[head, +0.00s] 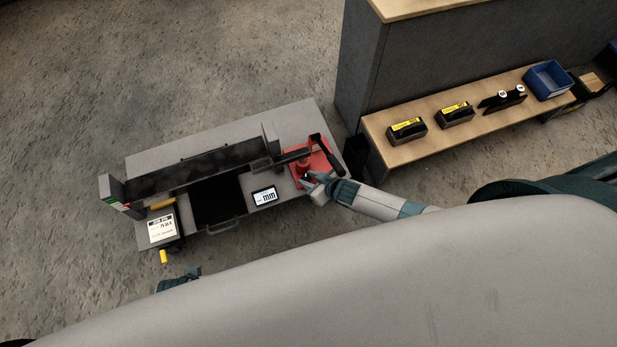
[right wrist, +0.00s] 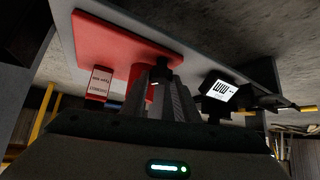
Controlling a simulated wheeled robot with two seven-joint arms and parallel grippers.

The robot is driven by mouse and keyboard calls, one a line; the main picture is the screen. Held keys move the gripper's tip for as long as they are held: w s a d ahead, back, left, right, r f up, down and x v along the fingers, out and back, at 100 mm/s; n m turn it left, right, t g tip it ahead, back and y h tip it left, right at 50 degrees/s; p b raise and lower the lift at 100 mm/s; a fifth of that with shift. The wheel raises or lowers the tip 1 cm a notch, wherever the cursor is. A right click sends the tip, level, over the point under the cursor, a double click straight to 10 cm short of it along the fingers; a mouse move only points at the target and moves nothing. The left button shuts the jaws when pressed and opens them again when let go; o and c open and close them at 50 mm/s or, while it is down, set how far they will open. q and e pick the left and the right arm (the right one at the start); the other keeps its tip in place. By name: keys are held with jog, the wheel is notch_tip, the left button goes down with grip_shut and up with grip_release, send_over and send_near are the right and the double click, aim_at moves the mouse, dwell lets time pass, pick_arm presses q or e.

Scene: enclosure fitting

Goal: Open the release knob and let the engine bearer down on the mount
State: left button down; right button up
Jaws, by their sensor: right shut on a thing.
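A red jack-like unit (head: 318,161) with a black lever stands at the right end of the grey bench. My right gripper (head: 309,182) is at its near side, shut on a small part there, apparently the release knob, which the fingers mostly hide. In the right wrist view the shut fingers (right wrist: 163,88) are in front of the red body (right wrist: 112,45). A long dark beam (head: 190,173), apparently the engine bearer, spans the bench, its right end by the red unit. I cannot make out its gap to the mount. Part of my left gripper (head: 181,281) shows at the lower left, its jaws unclear.
A small display marked mm (head: 264,196) stands on the grey bench (head: 285,118); it also shows in the right wrist view (right wrist: 221,91). A label panel (head: 160,228) is at the left end. A wooden shelf (head: 375,124) with black boxes and a blue bin (head: 548,81) is right.

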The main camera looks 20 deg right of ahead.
dwell(0.4)
jog(key=o, duration=1.1)
jog(key=shift+s+d+r, duration=0.35)
jog(key=shift+s+r, duration=0.05)
jog(key=shift+s, duration=0.15)
jog(key=s+d, duration=0.1)
jog(key=s, duration=0.2)
jog(key=s+d, duration=0.2)
jog(key=s, duration=0.2)
jog(key=s+d, duration=0.2)
jog(key=s, duration=0.1)
jog(key=shift+s+d, duration=0.1)
jog(key=shift+s, duration=0.05)
